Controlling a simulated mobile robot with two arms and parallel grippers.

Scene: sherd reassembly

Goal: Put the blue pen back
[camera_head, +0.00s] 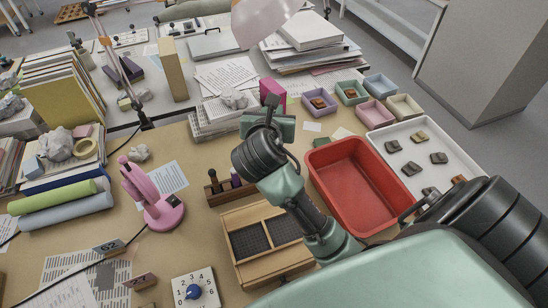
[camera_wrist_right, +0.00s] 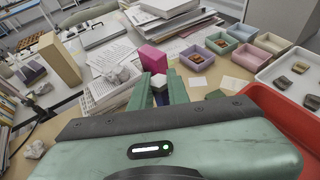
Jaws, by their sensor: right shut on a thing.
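My right gripper (camera_head: 270,110) is over the far middle of the desk, in front of the paper stack. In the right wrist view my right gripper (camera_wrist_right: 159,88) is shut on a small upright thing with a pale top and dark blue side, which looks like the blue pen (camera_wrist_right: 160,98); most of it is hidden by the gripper. In the head view the held thing is hidden behind my wrist. A brown wooden pen rack (camera_head: 213,198) with dark upright pens stands on the desk, nearer than the gripper and left of my forearm. My left gripper is not in view.
A red tub (camera_head: 352,190) and a white tray of sherds (camera_head: 450,143) lie to the right. A wooden box with dark inserts (camera_head: 240,218) lies in front of the rack. A pink lamp (camera_head: 165,214) stands at the left. A magenta box (camera_wrist_right: 152,58) stands just beyond the gripper.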

